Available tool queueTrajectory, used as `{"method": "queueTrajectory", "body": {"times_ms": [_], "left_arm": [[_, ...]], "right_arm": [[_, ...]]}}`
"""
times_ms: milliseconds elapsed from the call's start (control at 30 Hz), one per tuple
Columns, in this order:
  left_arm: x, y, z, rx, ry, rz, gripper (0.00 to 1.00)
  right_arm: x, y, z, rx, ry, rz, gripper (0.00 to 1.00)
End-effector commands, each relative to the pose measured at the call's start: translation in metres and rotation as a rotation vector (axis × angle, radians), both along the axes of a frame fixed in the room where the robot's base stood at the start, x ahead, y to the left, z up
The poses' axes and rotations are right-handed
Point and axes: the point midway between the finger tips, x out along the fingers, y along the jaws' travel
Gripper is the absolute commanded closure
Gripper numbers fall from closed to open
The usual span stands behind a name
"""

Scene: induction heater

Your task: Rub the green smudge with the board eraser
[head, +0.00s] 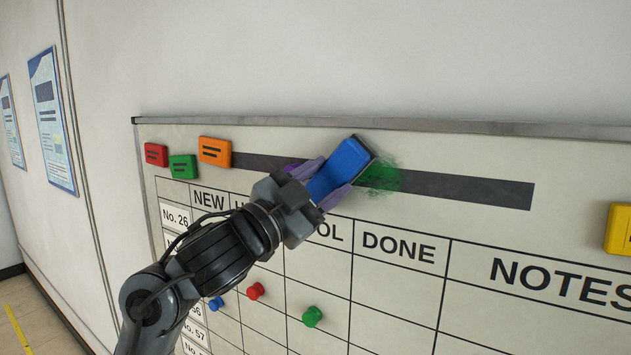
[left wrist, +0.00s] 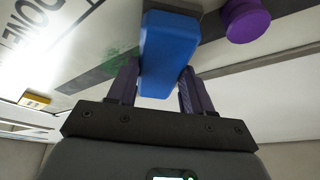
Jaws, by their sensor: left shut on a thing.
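The blue board eraser (head: 342,168) is held tilted at the whiteboard, over the dark strip near the top. My left gripper (head: 328,184) is shut on it, with a purple finger on each side; it also shows in the left wrist view (left wrist: 160,90). The green smudge (head: 382,177) lies on the dark strip, right beside the eraser's right edge. Part of it may be hidden behind the eraser. In the left wrist view the smudge (left wrist: 122,66) shows just left of the eraser (left wrist: 168,52). My right gripper is not in view.
Red (head: 156,154), green (head: 183,167) and orange (head: 215,152) magnets sit at the board's upper left. A yellow magnet (head: 618,229) is at the right. A purple knob (left wrist: 246,20) is close to the eraser. Red (head: 256,291), blue (head: 216,303) and green (head: 312,316) pins sit lower.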

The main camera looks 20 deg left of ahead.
Motion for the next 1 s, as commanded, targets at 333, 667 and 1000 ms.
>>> {"method": "queueTrajectory", "body": {"times_ms": [333,667,1000], "left_arm": [[-0.005,-0.02,0.0,0.0,0.0,0.0,0.74],[-0.008,-0.039,0.0,0.0,-0.001,-0.001,0.74],[-0.01,-0.059,0.0,0.001,0.001,0.0,0.74]], "right_arm": [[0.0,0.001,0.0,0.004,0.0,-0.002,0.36],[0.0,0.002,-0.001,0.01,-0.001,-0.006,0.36],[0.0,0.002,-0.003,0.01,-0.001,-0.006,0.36]]}}
